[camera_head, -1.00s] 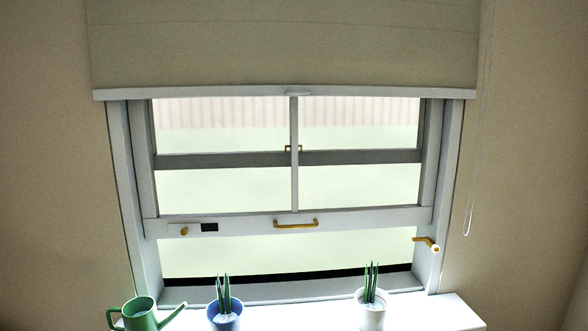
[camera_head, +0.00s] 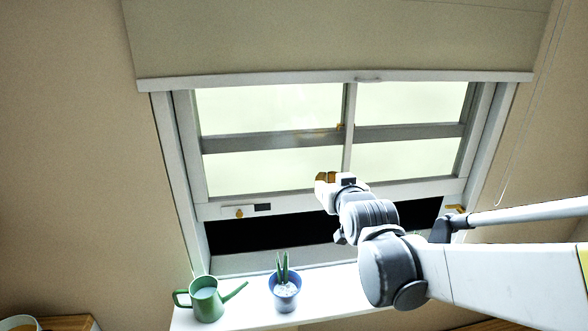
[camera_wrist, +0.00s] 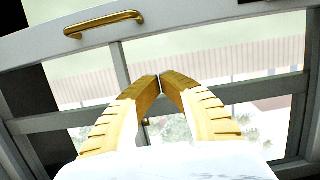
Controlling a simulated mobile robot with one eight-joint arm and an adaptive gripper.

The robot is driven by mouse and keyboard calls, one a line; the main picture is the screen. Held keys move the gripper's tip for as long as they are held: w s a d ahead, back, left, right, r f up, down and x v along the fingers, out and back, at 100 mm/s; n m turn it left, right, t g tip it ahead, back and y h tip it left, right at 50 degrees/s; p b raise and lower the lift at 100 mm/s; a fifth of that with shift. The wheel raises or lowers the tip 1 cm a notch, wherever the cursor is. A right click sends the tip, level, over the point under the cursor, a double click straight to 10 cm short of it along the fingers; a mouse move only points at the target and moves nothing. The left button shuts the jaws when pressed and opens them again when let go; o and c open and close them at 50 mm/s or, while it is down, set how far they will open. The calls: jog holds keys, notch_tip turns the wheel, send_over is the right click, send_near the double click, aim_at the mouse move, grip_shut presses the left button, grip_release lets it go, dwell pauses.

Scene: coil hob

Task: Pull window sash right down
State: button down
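The window sash (camera_head: 290,205) is part raised, with a dark gap between its bottom rail and the sill frame. Its brass pull handle (camera_wrist: 103,23) shows at the upper left of the wrist view, on the pale rail; in the head view my arm hides it. My gripper (camera_head: 326,178) is in front of the sash, near the bottom rail. In the wrist view its yellow fingers (camera_wrist: 160,78) meet at their tips with nothing between them. They are apart from the handle, with glass and a bar beyond them.
A green watering can (camera_head: 206,302) and a blue pot with a plant (camera_head: 285,294) stand on the white sill (camera_head: 240,318). A roller blind (camera_head: 330,40) covers the window's top. A brass-coloured catch (camera_head: 239,212) is on the rail's left. My arm covers the sill's right part.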

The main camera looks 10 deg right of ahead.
jog(key=w+f+b, duration=0.1)
jog(key=w+f, duration=0.4)
jog(key=shift+f, duration=0.15)
jog(key=shift+a, duration=0.1)
jog(key=shift+b, duration=0.35)
notch_tip(320, 180, down, 22)
jog(key=b, duration=1.7)
